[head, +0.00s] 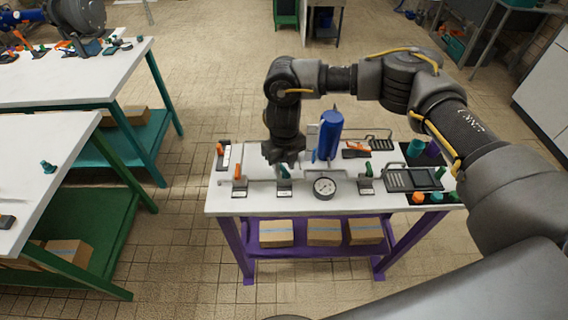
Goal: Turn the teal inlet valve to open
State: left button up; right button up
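A small valve with a teal-green handle (284,171) stands on a labelled base near the front edge of the white table (225,202). My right gripper (284,160) points down directly over and just behind this handle. Its fingers are dark and small here, so I cannot tell whether they are open, shut or touching the handle. A second valve with a dark green handle (367,170) stands to the right, past a round pressure gauge (324,187). My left gripper is not in view.
Orange-handled valves (239,173) stand at the table's left. A blue cylinder (330,134) rises close to the right of my gripper. A black tray (412,179) and small coloured parts lie at the right. Other workbenches (70,82) stand left across open floor.

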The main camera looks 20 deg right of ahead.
jog(key=shift+c, duration=0.4)
grip_shut()
jog(key=shift+f, duration=0.1)
